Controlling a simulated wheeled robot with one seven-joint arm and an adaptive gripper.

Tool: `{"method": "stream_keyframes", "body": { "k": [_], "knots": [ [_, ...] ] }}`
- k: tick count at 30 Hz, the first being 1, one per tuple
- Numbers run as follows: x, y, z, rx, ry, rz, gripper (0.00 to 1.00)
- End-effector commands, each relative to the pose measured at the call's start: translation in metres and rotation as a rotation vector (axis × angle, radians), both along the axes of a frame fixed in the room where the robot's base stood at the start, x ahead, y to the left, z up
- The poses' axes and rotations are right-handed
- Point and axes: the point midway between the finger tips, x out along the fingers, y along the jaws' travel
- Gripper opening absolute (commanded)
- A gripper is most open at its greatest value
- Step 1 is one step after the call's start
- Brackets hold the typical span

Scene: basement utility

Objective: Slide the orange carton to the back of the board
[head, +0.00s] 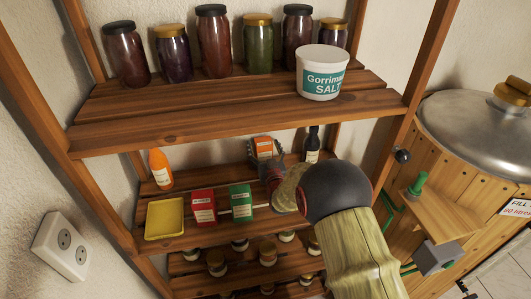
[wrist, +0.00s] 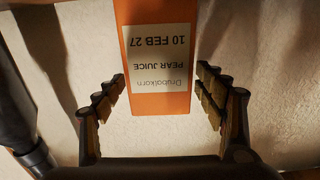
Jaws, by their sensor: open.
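The orange carton (head: 263,146) stands toward the rear of the middle shelf board (head: 213,174) in the head view. In the wrist view the carton (wrist: 156,14) fills the top middle, with a white pear juice label that reads upside down. My gripper (head: 266,158) is in front of the carton and partly hides it. In the wrist view my gripper (wrist: 160,76) is open, with one finger on each side of the carton's near end. I cannot tell whether the fingers touch it.
A red carton (head: 204,206), a green carton (head: 240,201) and a yellow tray (head: 165,218) stand along the front. An orange bottle (head: 160,168) is at the left and a dark bottle (head: 312,147) to the right of the orange carton. The upper shelf (head: 230,125) hangs above, holding jars.

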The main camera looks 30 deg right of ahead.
Motion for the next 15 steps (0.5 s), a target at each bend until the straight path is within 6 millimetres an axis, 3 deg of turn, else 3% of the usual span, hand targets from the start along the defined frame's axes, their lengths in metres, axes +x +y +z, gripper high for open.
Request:
{"method": "stream_keyframes", "body": {
  "k": [5,15],
  "knots": [
    [-0.021,0.006,0.0,0.0,0.001,0.0,0.71],
    [-0.083,0.024,0.001,0.0,-0.001,0.0,0.71]
  ]
}}
